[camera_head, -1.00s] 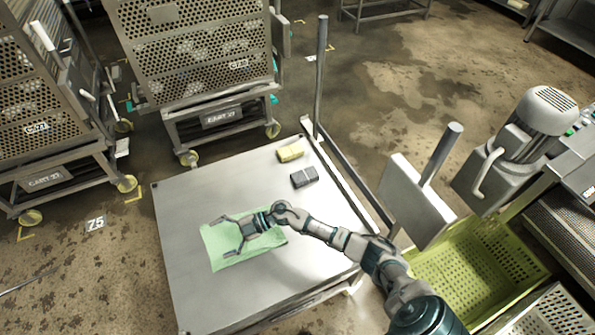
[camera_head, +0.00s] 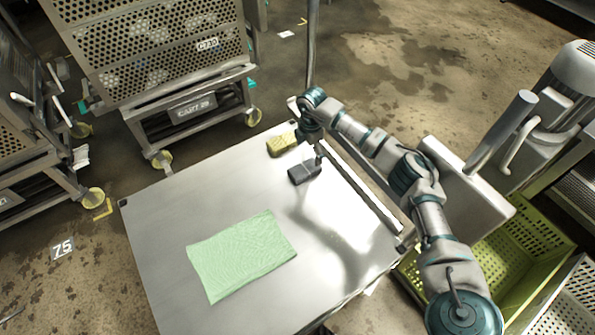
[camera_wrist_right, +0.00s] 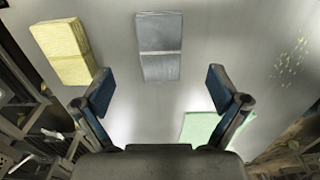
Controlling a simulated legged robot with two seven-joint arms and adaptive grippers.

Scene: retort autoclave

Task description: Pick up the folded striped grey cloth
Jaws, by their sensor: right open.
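The folded grey cloth (camera_head: 299,176) lies flat on the metal table, near its far right edge. My right gripper (camera_head: 312,158) points down just above it and partly covers it in the head view. In the right wrist view the grey cloth (camera_wrist_right: 160,62) shows a light band across it and lies ahead, between the lines of the two fingers. The right gripper (camera_wrist_right: 158,86) is open and empty, its fingers spread wider than the cloth. I cannot tell the exact height left between fingertips and cloth. My left gripper is in neither view.
A folded yellow cloth (camera_head: 281,145) lies close beside the grey one. A spread green cloth (camera_head: 240,257) lies nearer the front of the metal table (camera_head: 165,215). A metal post (camera_head: 312,45) and rail stand along the table's right side. A green crate (camera_head: 520,240) is at the right.

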